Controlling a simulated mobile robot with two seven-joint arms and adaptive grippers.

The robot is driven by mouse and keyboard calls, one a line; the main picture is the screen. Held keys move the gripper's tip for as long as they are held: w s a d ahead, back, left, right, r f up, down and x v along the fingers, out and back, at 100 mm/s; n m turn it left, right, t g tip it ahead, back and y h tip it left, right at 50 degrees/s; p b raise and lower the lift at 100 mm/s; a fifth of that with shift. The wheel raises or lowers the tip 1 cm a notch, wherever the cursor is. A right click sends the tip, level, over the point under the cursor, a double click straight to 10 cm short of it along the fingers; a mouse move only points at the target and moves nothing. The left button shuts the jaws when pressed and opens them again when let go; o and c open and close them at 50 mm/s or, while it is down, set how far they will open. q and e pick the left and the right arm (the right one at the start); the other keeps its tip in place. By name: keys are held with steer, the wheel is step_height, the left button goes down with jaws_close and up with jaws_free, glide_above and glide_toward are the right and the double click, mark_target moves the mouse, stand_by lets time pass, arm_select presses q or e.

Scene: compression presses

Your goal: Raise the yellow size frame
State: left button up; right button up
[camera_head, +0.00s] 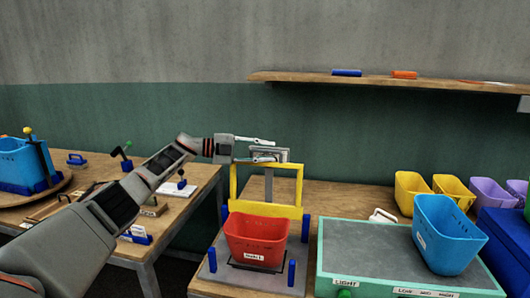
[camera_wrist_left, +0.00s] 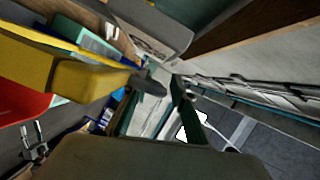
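The yellow size frame (camera_head: 284,210) stands upright on a grey base around a grey post, just behind a red bin (camera_head: 257,240). Its thick lower bar is behind the bin's rim. My left gripper (camera_head: 264,149) is at the frame's top bar, with its two fingers spread apart. The lower finger is close to the bar; I cannot tell whether it touches. In the left wrist view the yellow frame (camera_wrist_left: 75,78) fills the left side, beside a dark fingertip. Nothing is seen held. My right gripper is not in view.
A grey labelled block (camera_head: 283,154) tops the post, close to the fingers. Blue posts (camera_head: 292,272) stand on the base (camera_head: 222,271). A green-edged scale (camera_head: 345,240) with a blue bin (camera_head: 446,236) is at right. A shelf (camera_head: 430,82) hangs above.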

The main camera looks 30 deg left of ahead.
arm_select(q)
steer(key=v, duration=1.2)
stand_by(0.3)
steer(key=shift+f, duration=0.1)
